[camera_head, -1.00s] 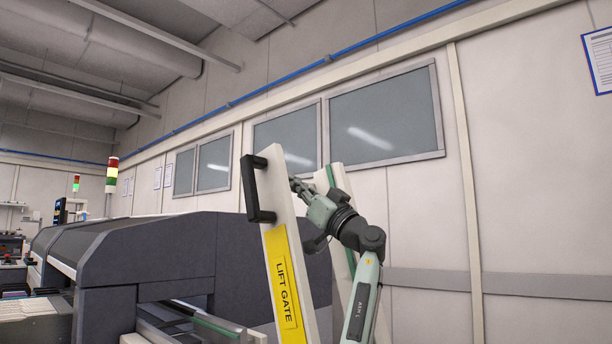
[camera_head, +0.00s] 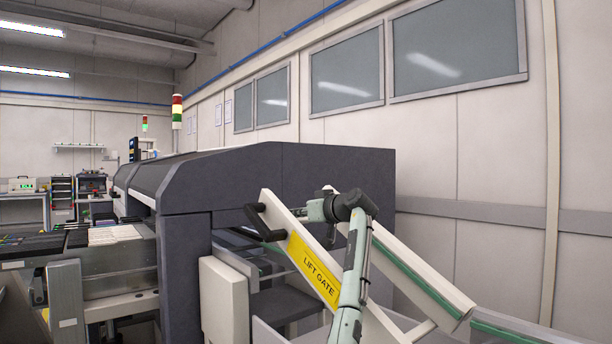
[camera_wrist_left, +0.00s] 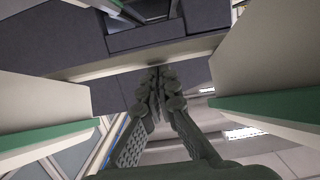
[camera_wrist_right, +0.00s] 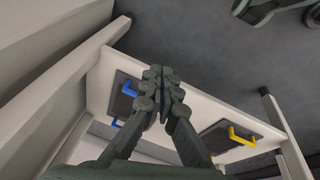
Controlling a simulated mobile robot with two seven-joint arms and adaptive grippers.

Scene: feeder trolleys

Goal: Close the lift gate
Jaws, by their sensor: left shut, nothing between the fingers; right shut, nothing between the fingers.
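The lift gate (camera_head: 345,295) is cream with a yellow "LIFT GATE" label and a black handle (camera_head: 262,223) near its upper end. It is raised at a slant, with its free end beside the dark machine. My left gripper (camera_head: 318,208) is at the gate's upper end, between its side rails. In the left wrist view its fingers (camera_wrist_left: 157,78) are shut and empty, with their tips at the cream crossbar (camera_wrist_left: 130,68); contact is unclear. My right gripper (camera_wrist_right: 160,80) is shut and empty, seen only in the right wrist view.
The dark machine (camera_head: 300,175) stands behind and left of the gate. A fixed cream rail (camera_head: 530,330) with a green strip lies at the lower right. Below my right gripper is a pale frame (camera_wrist_right: 205,105) with blue (camera_wrist_right: 125,115) and yellow (camera_wrist_right: 240,137) handles over grey floor.

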